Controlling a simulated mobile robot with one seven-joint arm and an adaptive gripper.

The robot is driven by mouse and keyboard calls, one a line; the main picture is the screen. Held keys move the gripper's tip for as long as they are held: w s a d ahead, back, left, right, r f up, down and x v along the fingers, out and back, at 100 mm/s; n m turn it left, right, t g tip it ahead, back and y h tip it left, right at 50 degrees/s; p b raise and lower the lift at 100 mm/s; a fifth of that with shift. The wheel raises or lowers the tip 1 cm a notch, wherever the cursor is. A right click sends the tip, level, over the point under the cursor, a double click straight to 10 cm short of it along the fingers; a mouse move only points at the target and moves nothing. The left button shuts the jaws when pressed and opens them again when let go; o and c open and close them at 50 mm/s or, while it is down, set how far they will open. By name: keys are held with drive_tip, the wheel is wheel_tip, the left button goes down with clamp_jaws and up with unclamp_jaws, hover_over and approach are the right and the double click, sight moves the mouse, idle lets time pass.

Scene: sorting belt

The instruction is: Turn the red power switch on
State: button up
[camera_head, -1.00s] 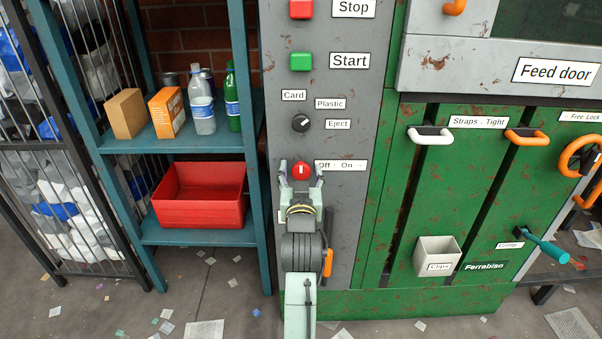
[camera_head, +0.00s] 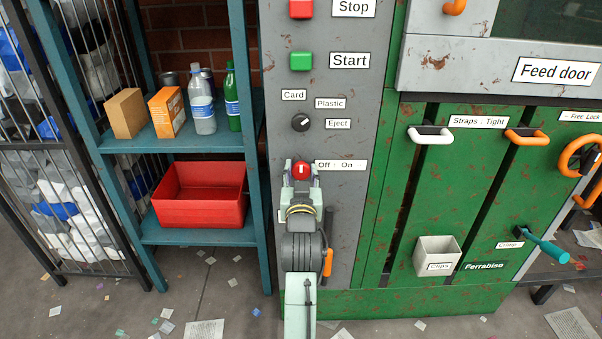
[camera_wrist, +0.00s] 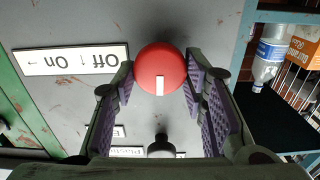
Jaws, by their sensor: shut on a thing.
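The red power switch (camera_head: 301,170) is a round red knob with a white mark, on the grey panel beside the "Off ↑ On →" label (camera_head: 341,165). The knob also shows in the wrist view (camera_wrist: 159,70), its white mark in line with my fingers. In the head view the mark stands upright, towards "Off". My gripper (camera_head: 301,177) is at the knob from below, one finger on each side. In the wrist view my gripper (camera_wrist: 159,80) has its purple-padded fingertips closed against the knob's sides. My fingers hide part of the panel below.
Above on the panel are the black selector knob (camera_head: 301,123), the green Start button (camera_head: 300,61) and the red Stop button (camera_head: 301,9). A teal shelf (camera_head: 200,141) with bottles, boxes and a red bin (camera_head: 200,211) stands to the left. A lever with an orange handle (camera_head: 327,262) is beside my arm.

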drive_tip(key=m, duration=0.8)
drive_tip(key=shift+d+f+m+p, duration=0.1)
drive_tip(key=shift+d+m+p, duration=0.05)
drive_tip(key=shift+m+p, duration=0.2)
drive_tip(key=m, duration=0.4)
drive_tip(key=shift+d+f+m, duration=0.1)
drive_tip(key=shift+f+m, duration=0.05)
drive_tip(key=shift+m, duration=2.3)
drive_tip(key=o, duration=1.1)
drive_tip(key=shift+o, duration=0.2)
